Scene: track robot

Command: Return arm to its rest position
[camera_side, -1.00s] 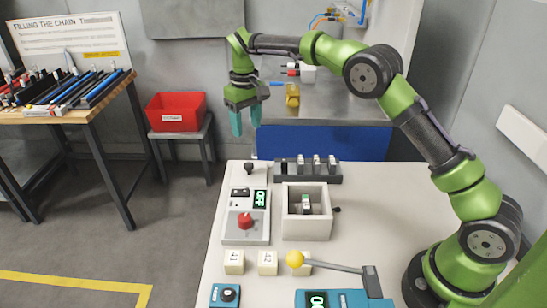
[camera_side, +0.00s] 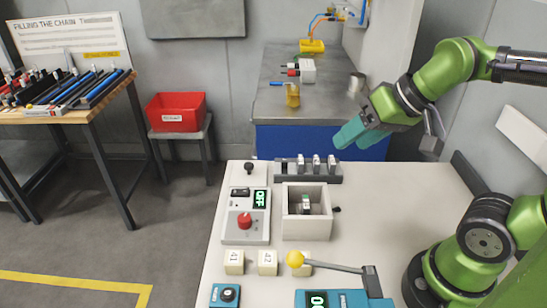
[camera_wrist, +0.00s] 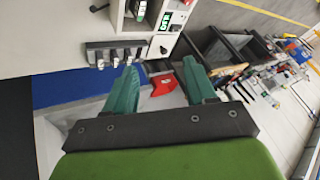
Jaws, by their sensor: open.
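My gripper (camera_side: 357,134) hangs in the air above the right back part of the white table (camera_side: 400,200). Its teal fingers point down and left in the side view. In the wrist view my gripper (camera_wrist: 160,80) shows two teal fingers spread apart with nothing between them. Below and left of the fingers in the side view, a dark rack (camera_side: 265,171) holds several light-topped pieces at the table's back edge. The fingers are apart from the rack.
A white open box (camera_side: 305,226) with a small part inside stands mid-table. A control panel (camera_side: 246,216) with a red knob and an OFF display is beside it. A yellow-knobbed lever (camera_side: 335,264) is in front. The table's right part is mostly clear.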

